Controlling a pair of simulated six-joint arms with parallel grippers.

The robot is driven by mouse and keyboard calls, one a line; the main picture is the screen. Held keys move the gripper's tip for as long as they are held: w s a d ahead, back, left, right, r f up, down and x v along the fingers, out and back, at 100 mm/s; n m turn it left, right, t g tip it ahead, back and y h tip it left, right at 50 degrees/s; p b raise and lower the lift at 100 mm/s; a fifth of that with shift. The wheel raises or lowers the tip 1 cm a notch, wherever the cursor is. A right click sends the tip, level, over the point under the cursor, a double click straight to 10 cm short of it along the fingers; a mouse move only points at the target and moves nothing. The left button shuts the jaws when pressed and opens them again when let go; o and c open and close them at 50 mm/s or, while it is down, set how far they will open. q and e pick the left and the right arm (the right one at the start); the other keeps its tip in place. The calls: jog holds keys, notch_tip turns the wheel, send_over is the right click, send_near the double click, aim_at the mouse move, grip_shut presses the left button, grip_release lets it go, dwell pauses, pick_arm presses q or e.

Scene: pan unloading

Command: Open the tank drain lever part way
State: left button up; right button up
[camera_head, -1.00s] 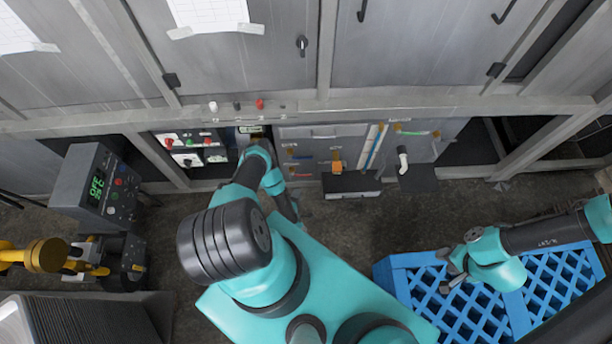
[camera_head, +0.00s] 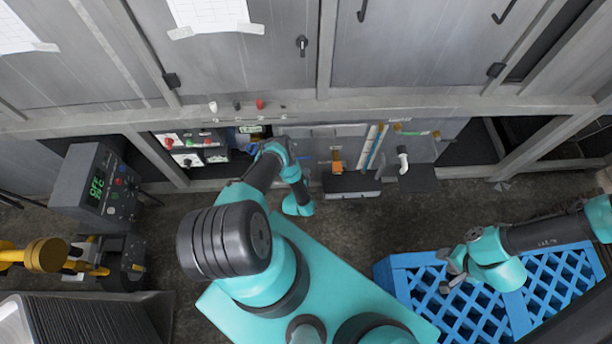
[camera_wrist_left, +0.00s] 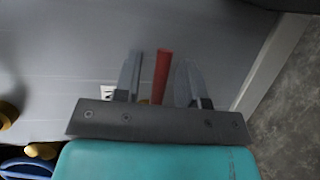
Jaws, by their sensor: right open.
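The grey tank front (camera_head: 350,130) stands below the cabinet doors; my left arm covers part of it in the head view. In the left wrist view a red lever (camera_wrist_left: 161,75) sticks up between the fingers of my left gripper (camera_wrist_left: 159,62). These fingers are apart, with a gap on the left of the lever; whether the right finger touches it I cannot tell. The left fingers are hidden in the head view. A green lever (camera_head: 413,133) and an orange fitting (camera_head: 337,166) show on the front. My right gripper (camera_head: 451,277) is open and empty over the blue crate.
A white elbow pipe (camera_head: 403,164) comes out of the front at the right. The blue crate (camera_head: 392,272) stands at lower right. A control box (camera_head: 100,190) with a green display and a yellow machine part (camera_head: 46,254) are at left. Grey floor (camera_head: 345,225) is free between.

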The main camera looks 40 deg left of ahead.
pick_arm(q)
jog(key=shift+c, duration=0.2)
grip_shut()
jog(key=shift+s, duration=0.1)
dwell(0.4)
